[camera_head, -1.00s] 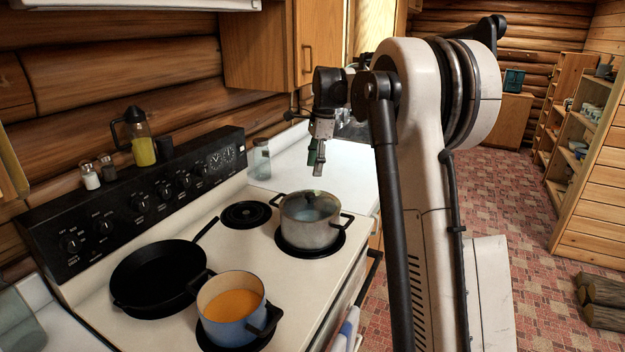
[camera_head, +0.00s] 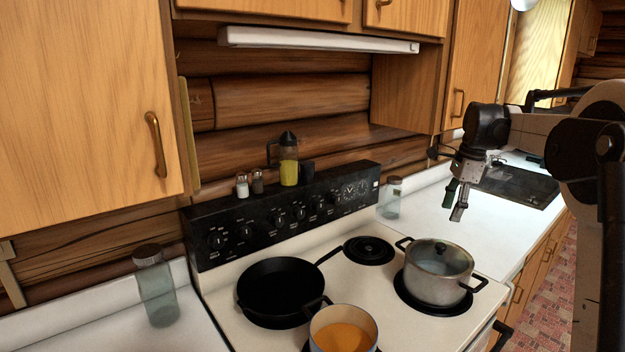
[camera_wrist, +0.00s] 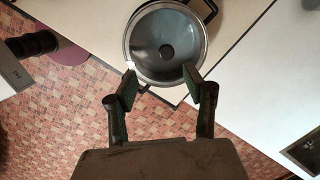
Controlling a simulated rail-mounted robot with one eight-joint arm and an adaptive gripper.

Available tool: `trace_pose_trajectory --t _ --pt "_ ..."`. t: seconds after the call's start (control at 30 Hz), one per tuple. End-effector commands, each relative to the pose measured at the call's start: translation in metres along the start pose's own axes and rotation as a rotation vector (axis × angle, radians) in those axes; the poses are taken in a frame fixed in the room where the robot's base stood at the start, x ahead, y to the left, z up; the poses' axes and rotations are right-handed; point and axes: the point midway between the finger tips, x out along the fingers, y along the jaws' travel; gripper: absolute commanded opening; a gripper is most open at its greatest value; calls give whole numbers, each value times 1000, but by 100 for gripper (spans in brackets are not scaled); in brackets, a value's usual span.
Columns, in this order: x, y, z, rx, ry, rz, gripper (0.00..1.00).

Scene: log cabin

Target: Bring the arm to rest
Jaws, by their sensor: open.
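My gripper (camera_head: 455,203) hangs from my arm at the right of the head view, above the rear right part of the stove and counter. It points down, with its fingers apart and nothing between them. In the wrist view my gripper (camera_wrist: 160,80) also shows spread fingers. The steel pot (camera_head: 438,272) with its lid sits on the front right burner, below the gripper and apart from it. The same pot (camera_wrist: 165,20) shows beyond the fingertips in the wrist view, with a dark knob at its middle.
A black skillet (camera_head: 275,288) and a pot of orange soup (camera_head: 345,332) stand on the stove's left side. Glass jars (camera_head: 155,285) stand on the counters. A pitcher (camera_head: 288,165) and shakers top the control panel. Cabinets (camera_head: 80,100) hang above. The air around the gripper is clear.

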Motion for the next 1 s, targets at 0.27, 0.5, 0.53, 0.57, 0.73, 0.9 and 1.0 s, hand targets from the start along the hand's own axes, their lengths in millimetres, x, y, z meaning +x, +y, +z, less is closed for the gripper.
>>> trace_pose_trajectory --t 0.27,0.5,0.53,0.57,0.73,0.9,1.0 --pt "-21 60 48 -287 45 -82 47" --pt "-28 118 82 -543 97 -151 47" --pt "-28 126 85 -575 105 -158 47" --pt "-28 134 89 -607 113 -167 47" --pt "-23 179 106 -788 158 -212 47" --pt "-13 224 120 -968 211 -253 47" --pt "-4 250 126 -1074 245 -276 47"
